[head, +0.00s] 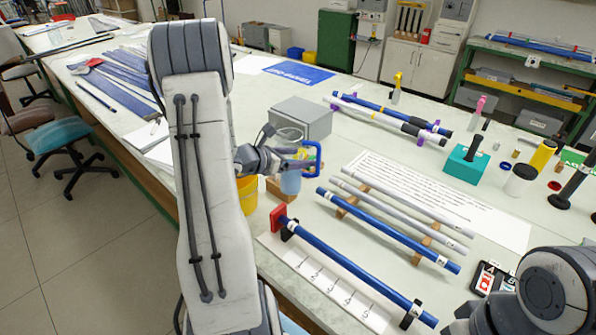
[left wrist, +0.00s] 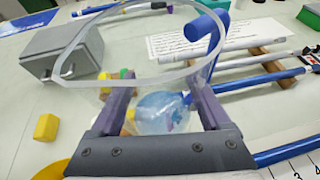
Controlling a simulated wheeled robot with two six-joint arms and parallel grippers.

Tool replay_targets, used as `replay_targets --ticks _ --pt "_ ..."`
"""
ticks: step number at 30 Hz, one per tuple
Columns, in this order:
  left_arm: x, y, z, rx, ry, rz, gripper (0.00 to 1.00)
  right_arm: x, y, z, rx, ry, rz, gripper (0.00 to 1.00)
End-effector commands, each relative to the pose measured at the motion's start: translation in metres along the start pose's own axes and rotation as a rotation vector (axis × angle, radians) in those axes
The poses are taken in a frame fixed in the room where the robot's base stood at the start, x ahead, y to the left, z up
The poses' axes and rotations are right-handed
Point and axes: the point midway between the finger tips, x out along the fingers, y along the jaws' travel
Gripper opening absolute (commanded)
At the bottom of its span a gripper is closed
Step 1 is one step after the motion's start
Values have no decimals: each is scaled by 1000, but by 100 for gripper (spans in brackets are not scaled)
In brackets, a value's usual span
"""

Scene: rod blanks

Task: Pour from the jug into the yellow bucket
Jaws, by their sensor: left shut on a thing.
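The jug (head: 290,180) is clear with a blue handle and has light blue contents low inside. It looks about upright. In the left wrist view its wide clear rim (left wrist: 130,82) fills the upper middle, with the handle (left wrist: 207,35) on the far right side. My left gripper (head: 268,160) is shut on the jug from the left, its fingers on either side of the wall. The yellow bucket (head: 247,192) stands left of the jug, partly hidden behind my left arm. A yellow edge (left wrist: 60,170) shows at the lower left of the left wrist view. My right gripper is out of view.
A grey box (head: 302,118) stands just behind the jug. Blue and grey rods lie on wooden supports (head: 425,243) to the right. A long blue rod (head: 350,270) lies in front, by a numbered white strip (head: 300,262). A teal block (head: 466,165) stands farther right.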

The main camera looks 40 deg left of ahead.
Motion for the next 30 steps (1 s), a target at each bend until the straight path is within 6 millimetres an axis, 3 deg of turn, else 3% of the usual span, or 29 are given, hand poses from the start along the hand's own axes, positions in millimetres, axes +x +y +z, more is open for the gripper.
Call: replay_targets --ticks 9,17,30 --pt "12 2 -34 -2 -2 4 0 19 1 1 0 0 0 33" --pt "8 9 -39 -85 -70 -26 0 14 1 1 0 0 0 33" --pt "-8 30 -44 -345 -300 -138 0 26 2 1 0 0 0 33"
